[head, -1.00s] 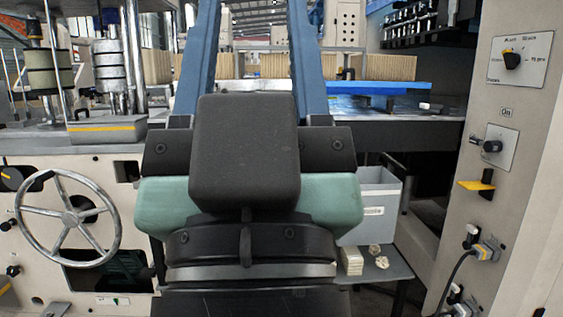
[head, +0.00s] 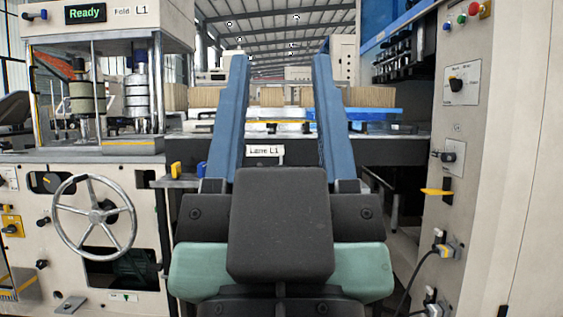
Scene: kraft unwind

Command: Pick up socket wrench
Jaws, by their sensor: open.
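My gripper (head: 280,62) fills the middle of the head view. Its two long blue fingers are spread wide and point forward and up, with nothing seen between the tips. Its dark and green body covers the lower middle of the picture. I cannot pick out a socket wrench; it may be hidden or too small to tell. A small shelf (head: 187,182) left of the fingers carries a yellow item (head: 175,170) and a blue item (head: 202,169), which I cannot identify.
A machine with a handwheel (head: 97,217) and a "Ready" display (head: 86,13) stands at left. A beige control column (head: 468,150) with knobs and a cable stands at right. Behind the fingers is a dark ledge labelled "Lane L1" (head: 265,151), with stacked brown sheets (head: 370,97) beyond.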

